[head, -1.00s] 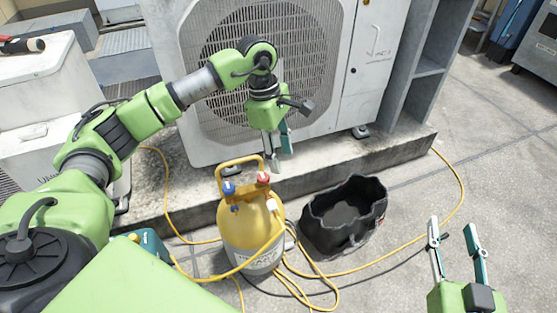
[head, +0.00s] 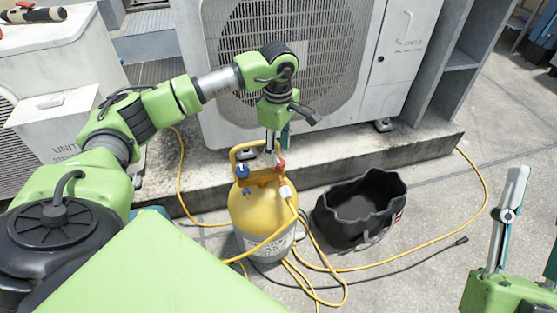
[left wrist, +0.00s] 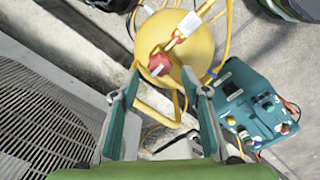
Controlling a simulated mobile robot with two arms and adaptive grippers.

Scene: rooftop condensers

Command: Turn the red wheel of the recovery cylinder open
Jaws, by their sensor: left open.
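The yellow recovery cylinder (head: 258,210) stands upright on the concrete, with a blue wheel (head: 243,171) and the red wheel (head: 280,165) on top under its yellow handle. The red wheel also shows in the left wrist view (left wrist: 158,66). My left gripper (head: 274,150) is open and points down at the red wheel. In the left wrist view, the wheel lies between and just beyond the fingertips (left wrist: 160,76); I cannot tell whether they touch it. My right gripper (head: 532,222) is open and empty at the right edge, away from the cylinder.
Yellow hoses (head: 328,292) loop around the cylinder. A black tool bag (head: 362,232) stands close on its right. The condenser unit (head: 225,118) on its concrete ledge (head: 430,152) is behind. A teal device with coloured knobs (left wrist: 262,102) lies beside the cylinder.

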